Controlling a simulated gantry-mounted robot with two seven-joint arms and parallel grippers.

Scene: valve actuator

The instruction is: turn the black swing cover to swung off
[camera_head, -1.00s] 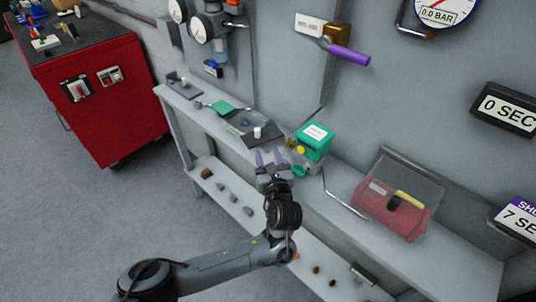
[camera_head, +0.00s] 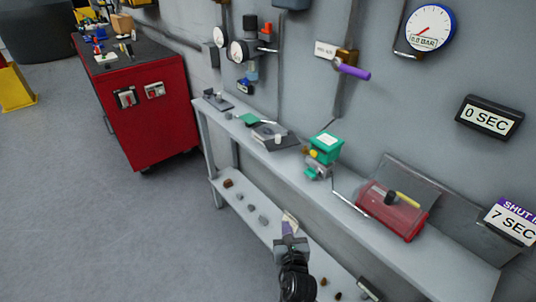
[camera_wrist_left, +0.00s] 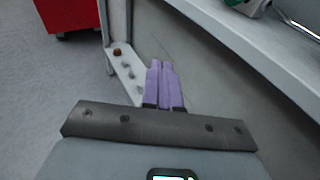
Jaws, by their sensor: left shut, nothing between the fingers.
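My left gripper (camera_head: 289,226) has purple fingers, closed together and empty. It is below the bench top, in front of the lower shelf. The left wrist view also shows its fingers (camera_wrist_left: 162,82) side by side. The green-topped valve actuator (camera_head: 325,148) stands on the bench top, above and right of the gripper and apart from it. A dark plate with a pale knob (camera_head: 270,136) lies left of the actuator. I cannot tell for sure which dark part is the black swing cover. My right gripper is not in view.
A red box with a yellow handle (camera_head: 392,212) stands to the right on the bench (camera_head: 345,210). Small parts lie on the lower shelf (camera_head: 228,196). A red cabinet (camera_head: 158,120) stands at left. The floor left of the bench is clear.

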